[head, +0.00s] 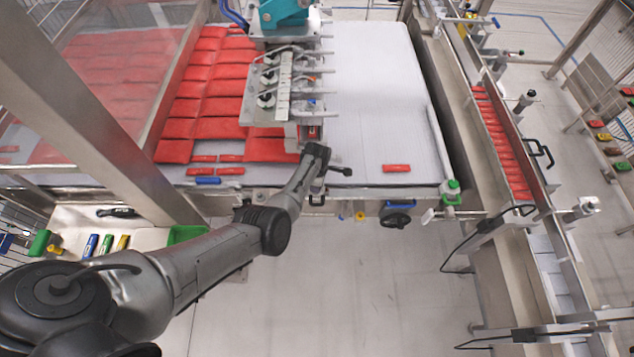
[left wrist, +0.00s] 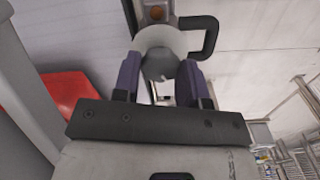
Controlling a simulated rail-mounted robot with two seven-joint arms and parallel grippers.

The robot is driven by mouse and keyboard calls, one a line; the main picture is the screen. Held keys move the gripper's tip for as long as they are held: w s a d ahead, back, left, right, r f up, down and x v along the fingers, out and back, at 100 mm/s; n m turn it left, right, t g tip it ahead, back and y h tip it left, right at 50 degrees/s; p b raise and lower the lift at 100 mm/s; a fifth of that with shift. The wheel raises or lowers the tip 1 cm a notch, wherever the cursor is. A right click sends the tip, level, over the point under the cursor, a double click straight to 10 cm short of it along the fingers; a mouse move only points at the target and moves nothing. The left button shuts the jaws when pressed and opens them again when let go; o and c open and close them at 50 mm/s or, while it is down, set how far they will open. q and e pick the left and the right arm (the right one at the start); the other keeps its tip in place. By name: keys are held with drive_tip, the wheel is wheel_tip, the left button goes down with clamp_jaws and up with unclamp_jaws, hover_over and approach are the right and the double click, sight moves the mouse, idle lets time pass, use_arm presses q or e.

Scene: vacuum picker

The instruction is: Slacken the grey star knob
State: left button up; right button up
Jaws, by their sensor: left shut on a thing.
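My left arm reaches in from the left to the front edge of the white belt table, and its left gripper (head: 318,186) points down there. In the left wrist view, the two dark fingers of the left gripper (left wrist: 160,82) are closed on the sides of a pale grey rounded knob (left wrist: 160,62), which I take as the grey star knob. Its lobes are partly hidden by the fingers. In the head view the knob is hidden or too small to make out. My right gripper is in neither view.
A black loop handle (left wrist: 208,38) stands close beside the knob. Red packs (head: 215,100) cover the left of the belt under the picker head (head: 275,85). The floor in front is clear.

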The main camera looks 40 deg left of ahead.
use_arm(q)
drive_tip(key=shift+n, duration=0.6)
drive_tip(key=o, duration=0.9)
drive_tip(key=shift+r+p, duration=0.8)
drive_tip(key=shift+r, duration=6.1)
